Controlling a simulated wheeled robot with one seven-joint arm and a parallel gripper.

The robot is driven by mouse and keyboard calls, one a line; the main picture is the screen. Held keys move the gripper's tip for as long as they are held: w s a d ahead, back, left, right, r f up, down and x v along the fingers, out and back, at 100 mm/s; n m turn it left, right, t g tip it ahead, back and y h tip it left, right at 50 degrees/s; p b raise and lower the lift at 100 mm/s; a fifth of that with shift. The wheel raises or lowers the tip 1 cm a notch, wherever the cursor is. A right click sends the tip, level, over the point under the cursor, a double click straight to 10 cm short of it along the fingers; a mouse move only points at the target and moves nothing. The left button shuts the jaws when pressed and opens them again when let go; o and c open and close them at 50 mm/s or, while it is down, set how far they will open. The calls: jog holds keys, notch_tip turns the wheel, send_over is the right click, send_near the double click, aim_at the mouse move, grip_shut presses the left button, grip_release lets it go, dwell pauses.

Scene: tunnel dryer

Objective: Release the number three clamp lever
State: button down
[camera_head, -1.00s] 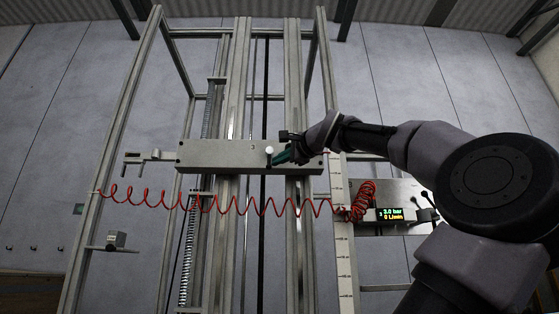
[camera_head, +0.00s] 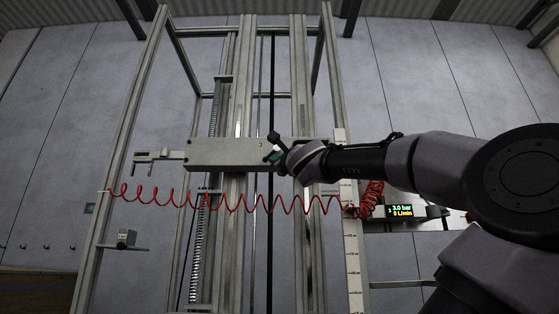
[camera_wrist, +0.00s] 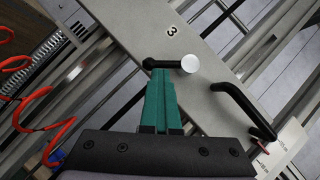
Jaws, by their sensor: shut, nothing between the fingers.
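The clamp lever marked 3 (camera_wrist: 172,64) is a short black arm with a pale round knob, on the grey plate (camera_head: 225,153) under a printed "3". In the wrist view the arm lies across the picture, knob to the right. My gripper (camera_wrist: 160,76) has its teal fingers shut and empty, tips right at the lever's black arm, left of the knob. I cannot tell whether they touch it. In the head view my gripper (camera_head: 277,158) is in front of the plate's right part, and my wrist hides the knob.
A black curved handle (camera_wrist: 243,106) stands on the plate to the right. A red coiled hose (camera_head: 235,203) hangs across the frame below the plate. A display (camera_head: 401,211) reads 3.0 bar and 0 L/min. Upright metal posts (camera_head: 301,100) stand behind the plate.

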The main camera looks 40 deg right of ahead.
aim_at(264, 154)
jog(key=shift+w+a+r+m+g+h, duration=0.1)
jog(key=shift+w+a+r+m+h, duration=0.25)
jog(key=shift+m+h, duration=0.6)
jog(key=shift+w+a+r+m+g+h, duration=0.15)
jog(key=shift+w+a+m+h, duration=0.4)
jog(key=shift+m, duration=0.7)
jog(key=shift+w+a+r+m+g+h, duration=0.1)
jog(key=shift+w+a+r+m+h, duration=0.2)
jog(key=shift+m+h, duration=0.65)
jog(key=shift+r+m, duration=0.1)
jog(key=shift+m, duration=0.15)
